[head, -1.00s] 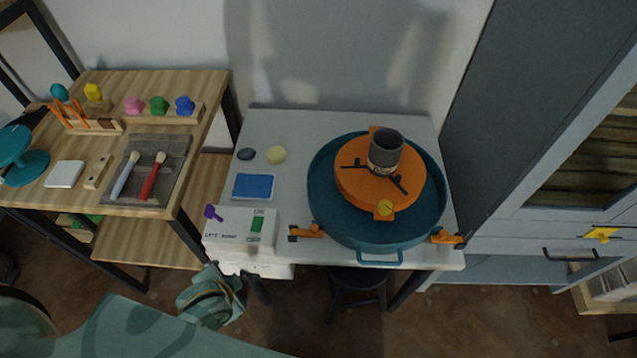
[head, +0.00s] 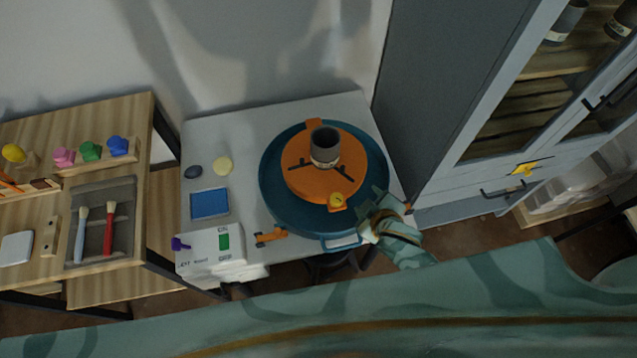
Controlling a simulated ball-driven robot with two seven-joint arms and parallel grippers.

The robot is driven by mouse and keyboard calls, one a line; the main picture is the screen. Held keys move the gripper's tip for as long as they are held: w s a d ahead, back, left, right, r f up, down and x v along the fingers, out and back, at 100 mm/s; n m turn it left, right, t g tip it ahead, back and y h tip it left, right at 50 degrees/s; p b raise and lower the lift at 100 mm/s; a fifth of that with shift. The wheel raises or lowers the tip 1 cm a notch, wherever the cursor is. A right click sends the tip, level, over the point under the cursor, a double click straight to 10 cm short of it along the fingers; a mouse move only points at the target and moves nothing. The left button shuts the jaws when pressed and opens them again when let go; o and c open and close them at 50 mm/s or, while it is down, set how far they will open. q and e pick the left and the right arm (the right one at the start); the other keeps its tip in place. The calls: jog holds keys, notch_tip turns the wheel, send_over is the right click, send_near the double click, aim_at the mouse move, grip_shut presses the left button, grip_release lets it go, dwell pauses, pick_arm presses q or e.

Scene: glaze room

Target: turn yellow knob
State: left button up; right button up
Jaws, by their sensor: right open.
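The yellow knob (head: 337,201) sits on the near rim of an orange disc (head: 297,187), which lies in a round blue basin (head: 280,215) on the grey table. A dark grey cup with a pale band (head: 325,151) stands on the disc, between dark bars. My right gripper (head: 371,208) is open and empty, at the basin's near right edge. It is to the right of the knob and apart from it. Its forearm is largely out of sight. My left gripper is not in view.
A white switch box (head: 205,257) with a purple lever, a blue pad (head: 210,204) and an orange clamp (head: 270,238) are left of the basin. A grey cabinet with a yellow latch (head: 524,169) stands close on the right. A wooden bench with brushes is at left.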

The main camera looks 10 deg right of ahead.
jog(key=w+a+r+n+t+y, duration=0.1)
jog(key=w+a+r+n+y, duration=0.25)
jog(key=a+r, duration=0.35)
jog(key=w+a+r+n+t+y, duration=0.25)
jog(key=a+r+n+y, duration=0.2)
jog(key=r, duration=0.45)
jog(key=w+a+r+n+t+y, duration=0.1)
jog(key=w+a+r+n+y, duration=0.25)
jog(key=a+r, duration=0.4)
jog(key=s+a+r+n+g+y, duration=0.5)
jog(key=s+a+n+g, duration=0.4)
jog(key=n+g, duration=0.45)
jog(key=n+h+b, duration=0.1)
jog(key=n+h, duration=0.4)
jog(key=h, duration=1.2)
send_near(336, 198)
jog(key=shift+g+y, duration=0.25)
jog(key=shift+g, duration=0.15)
jog(key=f, duration=0.2)
jog(key=f+b, duration=0.1)
jog(key=f, duration=0.2)
jog(key=f+b, duration=0.1)
jog(key=f, duration=0.2)
jog(key=shift+w+d+f, duration=0.25)
jog(key=shift+w, duration=0.1)
